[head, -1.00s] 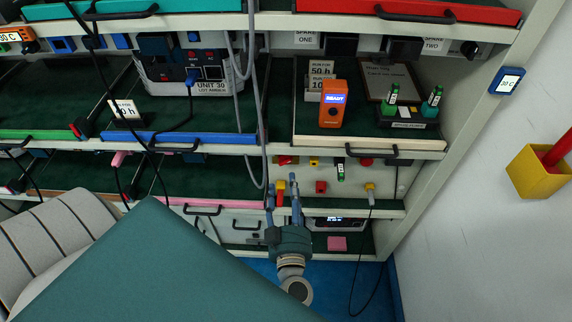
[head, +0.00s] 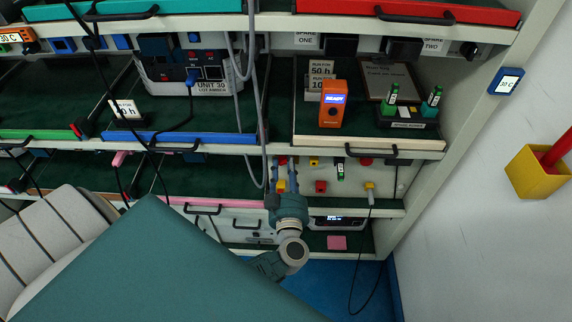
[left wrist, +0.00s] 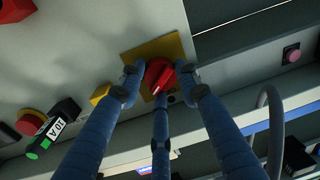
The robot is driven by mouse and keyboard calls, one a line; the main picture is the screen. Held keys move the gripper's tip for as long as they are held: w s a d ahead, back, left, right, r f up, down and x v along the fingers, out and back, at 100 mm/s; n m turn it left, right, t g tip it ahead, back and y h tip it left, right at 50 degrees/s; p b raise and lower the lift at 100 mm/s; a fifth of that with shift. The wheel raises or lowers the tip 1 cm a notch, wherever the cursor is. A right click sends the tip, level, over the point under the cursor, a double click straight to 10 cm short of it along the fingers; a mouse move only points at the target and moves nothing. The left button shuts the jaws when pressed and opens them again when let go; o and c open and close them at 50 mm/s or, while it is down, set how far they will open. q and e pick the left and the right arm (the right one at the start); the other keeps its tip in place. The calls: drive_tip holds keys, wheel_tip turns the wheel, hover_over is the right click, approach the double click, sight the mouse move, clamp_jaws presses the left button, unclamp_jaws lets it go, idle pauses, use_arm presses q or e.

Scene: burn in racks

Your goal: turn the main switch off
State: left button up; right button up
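The main switch is a red rotary knob (left wrist: 157,74) with a pale line across it, on a yellow square plate (left wrist: 176,47). It sits on the pale panel under the shelf. In the head view its red part (head: 282,160) shows just above my left gripper (head: 281,175). In the left wrist view, my left gripper (left wrist: 159,78) has its blue fingers around the knob, one on each side and one below. Small gaps seem to show beside the knob, so contact is unclear. The fingers are spread. My right gripper is not in view.
Beside the switch are a small yellow part (left wrist: 99,94), a black-and-green part tagged 10 A (left wrist: 53,131) and a red button (left wrist: 31,122). A dark shelf edge lies close on the other side. A cable (head: 371,215) hangs at the right; blue floor (head: 335,282) shows below.

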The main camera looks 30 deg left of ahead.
use_arm(q)
drive_tip(key=shift+f, duration=0.1)
drive_tip(key=c, duration=0.4)
drive_tip(key=shift+s+d+n+h+p, duration=0.1)
drive_tip(key=shift+n+h+p, duration=0.3)
drive_tip(key=shift+n, duration=2.1)
drive_tip(key=shift+n+h+p, duration=0.1)
drive_tip(key=shift+n+p, duration=0.6)
drive_tip(key=shift+n, duration=1.8)
drive_tip(key=shift+f, duration=0.1)
